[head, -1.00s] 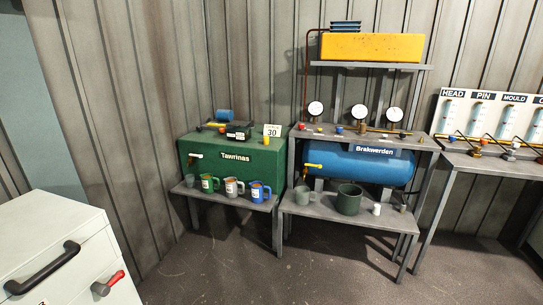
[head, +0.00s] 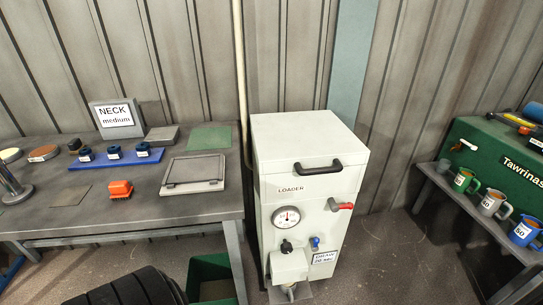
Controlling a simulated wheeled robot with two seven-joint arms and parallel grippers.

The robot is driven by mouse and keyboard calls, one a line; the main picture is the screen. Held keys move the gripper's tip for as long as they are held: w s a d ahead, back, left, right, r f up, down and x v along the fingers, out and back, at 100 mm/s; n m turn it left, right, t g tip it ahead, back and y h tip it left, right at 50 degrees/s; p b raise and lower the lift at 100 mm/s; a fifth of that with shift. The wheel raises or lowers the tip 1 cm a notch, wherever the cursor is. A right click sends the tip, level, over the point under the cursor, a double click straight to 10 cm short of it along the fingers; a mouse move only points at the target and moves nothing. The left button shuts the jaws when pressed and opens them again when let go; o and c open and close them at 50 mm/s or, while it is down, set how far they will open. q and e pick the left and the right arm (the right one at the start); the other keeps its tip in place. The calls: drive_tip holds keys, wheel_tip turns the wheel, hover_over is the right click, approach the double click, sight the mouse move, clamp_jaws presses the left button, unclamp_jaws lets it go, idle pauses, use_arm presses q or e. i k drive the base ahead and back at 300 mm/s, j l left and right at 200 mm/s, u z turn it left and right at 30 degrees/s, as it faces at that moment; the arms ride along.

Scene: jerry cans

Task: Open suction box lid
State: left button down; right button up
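A white cabinet labelled LOADER (head: 290,215) stands upright on the floor at the middle of the head view. Its top lid (head: 300,140) looks shut and lies level. A black bar handle (head: 318,168) is fixed at the lid's front edge. No label in view reads suction box, so I cannot tell from lettering whether this cabinet is it. The front has a round gauge (head: 287,217), a red-handled valve (head: 340,205), a small blue knob (head: 314,241) and a DRAW tag (head: 324,258). Neither of my grippers is in view.
A grey workbench (head: 120,222) stands left of the cabinet, with a flat grey case (head: 193,172), an orange block (head: 120,189) and a NECK sign (head: 116,116). A green bin (head: 210,275) is below. A green Tawrinas tank (head: 500,150) and mugs are right; floor between is clear.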

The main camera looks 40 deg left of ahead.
sight(310, 144)
drive_tip(key=u, duration=0.9)
